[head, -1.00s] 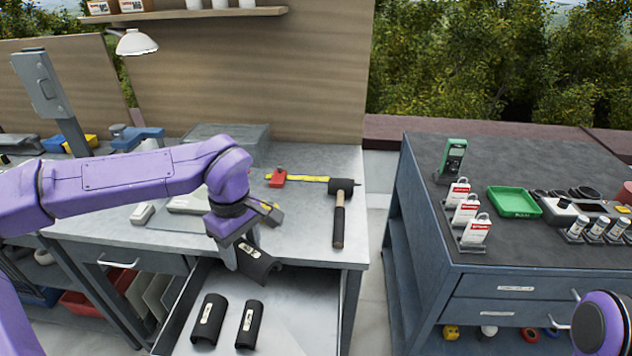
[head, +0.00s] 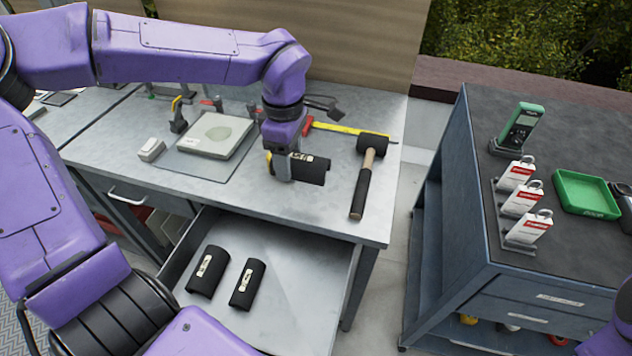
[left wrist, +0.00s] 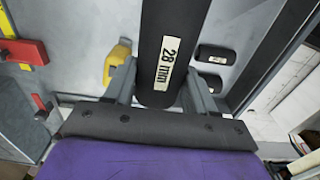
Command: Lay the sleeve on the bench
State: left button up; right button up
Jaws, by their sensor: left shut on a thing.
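The black sleeve (head: 316,174) has a pale label, which reads 28 mm in the left wrist view (left wrist: 171,30). My left gripper (head: 287,172) is shut on it, with one finger on each side in the left wrist view (left wrist: 162,95). The sleeve is over the grey bench top (head: 310,213), left of the hammer. I cannot tell whether it touches the surface. Two similar black sleeves, one (head: 208,270) left of the other (head: 247,283), lie in the open drawer (head: 300,290) below. My right gripper is out of view.
A hammer (head: 368,172) and a yellow tape with a red end (head: 345,128) lie beside and behind the sleeve. A grey scale-like plate (head: 215,135) stands to the left. The bench front below the sleeve is clear. A separate dark cabinet (head: 500,245) stands to the right.

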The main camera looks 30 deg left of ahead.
pick_arm(q)
jog(key=shift+w+d+f+p, duration=0.2)
jog(key=shift+w+f+p, duration=0.15)
jog(key=shift+w, duration=0.3)
jog(key=shift+w+d+f+p, duration=0.25)
jog(key=shift+w+p, duration=0.15)
jog(key=shift+w, duration=0.2)
jog(key=w+f, duration=0.2)
jog(key=f, duration=0.1)
jog(key=w+f, duration=0.2)
jog(key=shift+d, duration=0.35)
jog(key=f, duration=0.4)
jog(key=shift+w+d, duration=0.15)
jog(key=shift+w, duration=0.15)
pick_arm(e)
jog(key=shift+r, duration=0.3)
pick_arm(q)
jog(key=shift+s, duration=0.1)
jog(key=o, duration=1)
jog(key=shift+f, duration=0.1)
jog(key=shift+o, duration=0.2)
notch_tip(320, 180, up, 12)
jog(key=shift+r, duration=0.2)
